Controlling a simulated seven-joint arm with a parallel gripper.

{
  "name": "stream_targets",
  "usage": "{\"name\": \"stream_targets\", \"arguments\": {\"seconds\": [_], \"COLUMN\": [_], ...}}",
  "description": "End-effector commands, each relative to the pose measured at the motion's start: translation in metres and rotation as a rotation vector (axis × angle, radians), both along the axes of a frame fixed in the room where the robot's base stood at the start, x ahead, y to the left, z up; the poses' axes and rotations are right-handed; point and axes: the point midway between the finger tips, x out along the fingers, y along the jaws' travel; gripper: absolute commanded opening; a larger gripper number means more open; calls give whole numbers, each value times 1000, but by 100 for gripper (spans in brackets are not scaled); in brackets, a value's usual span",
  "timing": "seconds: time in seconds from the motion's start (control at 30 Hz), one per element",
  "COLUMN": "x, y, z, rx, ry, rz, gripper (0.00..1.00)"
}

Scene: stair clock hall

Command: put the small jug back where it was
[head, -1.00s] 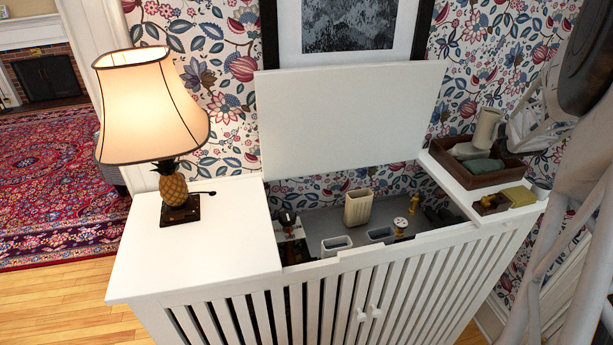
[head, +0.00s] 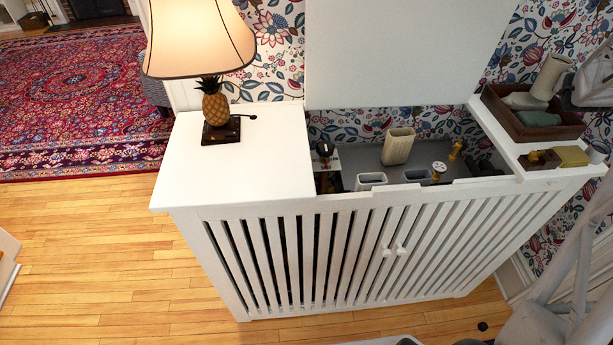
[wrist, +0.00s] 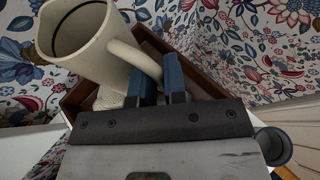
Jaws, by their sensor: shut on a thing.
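The small cream jug (head: 550,76) is at the right end of the white cabinet, over the back of a dark wooden tray (head: 553,134). It leans to the right in the head view. In the wrist view the jug (wrist: 82,45) shows its open mouth and its handle. My gripper (wrist: 160,82) has its blue fingers shut on the handle. I cannot tell whether the jug's base touches the tray or its contents. In the head view my gripper's fingers are not clear at the right edge.
The tray holds a green cloth-like item (head: 537,118) and a pale item. In front lie a yellow block (head: 570,156) and a small brown holder (head: 539,159). The cabinet's open well holds a cream vase (head: 398,147) and other pieces. A lamp (head: 215,100) stands left.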

Motion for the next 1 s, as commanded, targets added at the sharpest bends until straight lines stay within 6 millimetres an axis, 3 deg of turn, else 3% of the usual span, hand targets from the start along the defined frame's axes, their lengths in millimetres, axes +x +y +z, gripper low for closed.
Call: {"name": "stream_targets", "arguments": {"seconds": [0.27, 0.7, 1.0], "x": [9, 33, 43], "y": [7, 33, 52], "z": [31, 124, 174], "rx": [-3, -4, -3], "ry": [-2, -2, -3], "rz": [13, 70, 107], "gripper": [0, 0, 0]}}
